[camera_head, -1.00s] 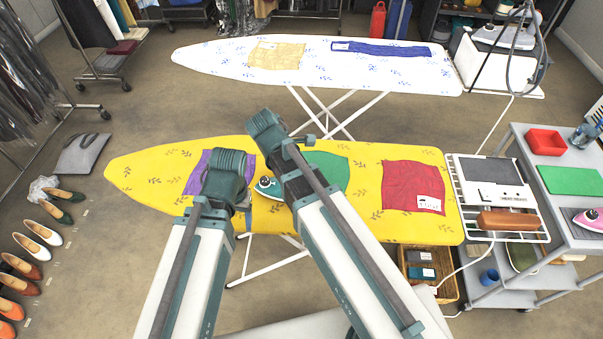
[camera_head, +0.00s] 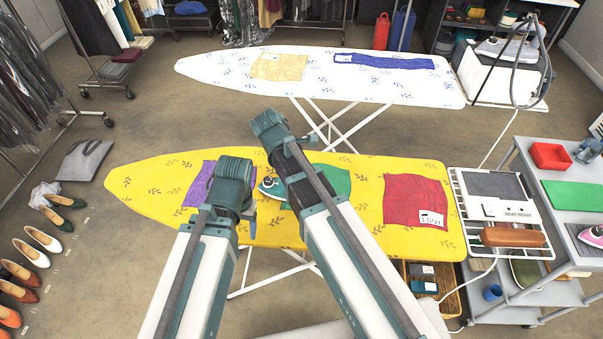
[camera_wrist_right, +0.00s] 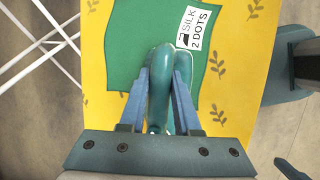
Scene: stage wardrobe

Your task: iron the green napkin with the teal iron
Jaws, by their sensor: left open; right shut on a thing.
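The teal iron (camera_head: 268,188) shows in the head view at the left edge of the green napkin (camera_head: 335,183), on the yellow ironing board (camera_head: 140,180). My right gripper (camera_wrist_right: 168,75) is shut on the iron (camera_wrist_right: 160,92), whose handle lies between its fingers. In the right wrist view the iron is over the lower part of the green napkin (camera_wrist_right: 122,65), beside a white "SILK 2 DOTS" label (camera_wrist_right: 200,28). I cannot tell if its sole touches the cloth. My left gripper (camera_head: 250,224) is open, partly hidden by its wrist, near the board's front edge.
A purple napkin (camera_head: 200,186) and a red napkin (camera_head: 417,195) lie either side on the same board. A white board (camera_head: 220,68) stands behind. A heat-press rack (camera_head: 495,186) and a grey cart (camera_head: 535,170) are at the right.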

